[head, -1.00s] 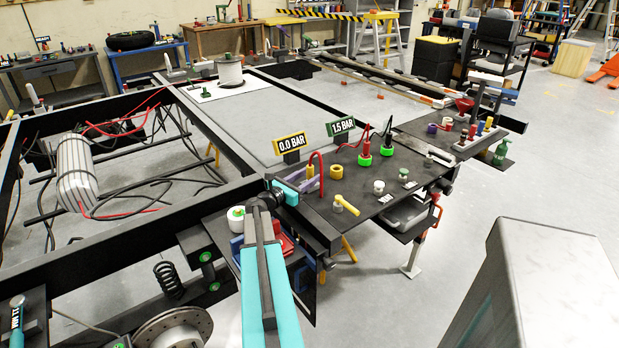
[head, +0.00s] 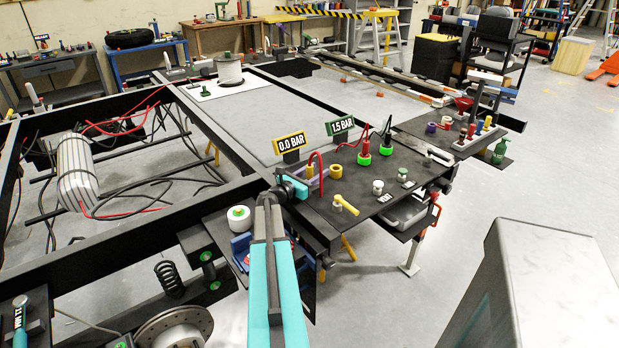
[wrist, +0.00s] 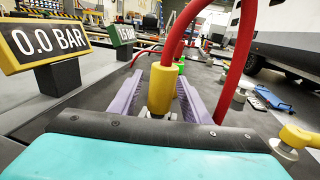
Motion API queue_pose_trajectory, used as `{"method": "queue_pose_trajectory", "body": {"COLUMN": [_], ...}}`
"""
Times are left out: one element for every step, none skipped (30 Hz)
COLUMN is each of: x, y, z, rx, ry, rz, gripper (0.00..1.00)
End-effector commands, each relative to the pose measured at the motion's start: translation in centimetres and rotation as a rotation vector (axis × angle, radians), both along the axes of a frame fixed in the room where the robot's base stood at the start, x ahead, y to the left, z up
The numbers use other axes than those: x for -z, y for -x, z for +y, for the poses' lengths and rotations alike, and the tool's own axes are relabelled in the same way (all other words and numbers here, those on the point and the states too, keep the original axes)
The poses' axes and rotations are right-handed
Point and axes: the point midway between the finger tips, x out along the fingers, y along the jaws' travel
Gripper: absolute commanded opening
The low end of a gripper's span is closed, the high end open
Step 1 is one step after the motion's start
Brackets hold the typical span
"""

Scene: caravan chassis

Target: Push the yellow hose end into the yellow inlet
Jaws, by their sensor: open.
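The yellow hose end (wrist: 162,88) stands upright in the wrist view, with the red hose (wrist: 240,55) rising from its top and arching over to the right. It also shows small in the head view (head: 309,172). My gripper (wrist: 158,98) is open, with its purple fingers on the left and right of the hose end. Gaps show on both sides. A small metal part (wrist: 150,114) shows at the hose end's foot.
A yellow-framed 0.0 BAR sign (wrist: 45,40) stands close on the left, with a green 1.5 BAR sign (wrist: 122,34) behind it. A yellow-handled valve (wrist: 298,138) is at right. A yellow ring (head: 336,171) and green-based red fittings (head: 364,158) stand on the black plate (head: 405,165).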

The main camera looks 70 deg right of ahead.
Motion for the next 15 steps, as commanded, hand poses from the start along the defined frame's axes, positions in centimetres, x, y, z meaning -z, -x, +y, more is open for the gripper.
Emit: {"method": "queue_pose_trajectory", "body": {"x": [-0.01, -0.01, -0.01, -0.01, -0.01, -0.01, -0.01, -0.01, -0.01, -0.03, -0.03, -0.03, -0.03, -0.03, -0.03], "y": [-0.01, -0.03, -0.03, -0.04, -0.04, -0.04, -0.05, -0.05, -0.05, -0.05, -0.05, -0.06, -0.06, -0.06, -0.07], "z": [0.01, 0.01, 0.01, 0.01, 0.02, 0.02, 0.01, 0.01, 0.02, 0.02, 0.02, 0.03, 0.03, 0.03, 0.02], "rx": [0.000, 0.000, 0.000, 0.000, 0.000, 0.000, 0.000, -0.001, -0.001, -0.001, -0.001, -0.001, -0.001, -0.001, -0.001], "ry": [0.000, 0.000, 0.000, 0.000, 0.000, 0.000, 0.000, 0.000, 0.000, 0.000, 0.000, 0.000, 0.000, 0.000, 0.000], "rz": [0.000, 0.000, 0.000, 0.000, 0.000, 0.000, 0.000, 0.000, 0.000, 0.000, 0.000, 0.000, 0.000, 0.000, 0.000], "gripper": [0.43, 0.38, 0.31, 0.26, 0.21, 0.15, 0.10, 0.04, 0.00, 0.00, 0.00, 0.00, 0.00, 0.00, 0.00]}}
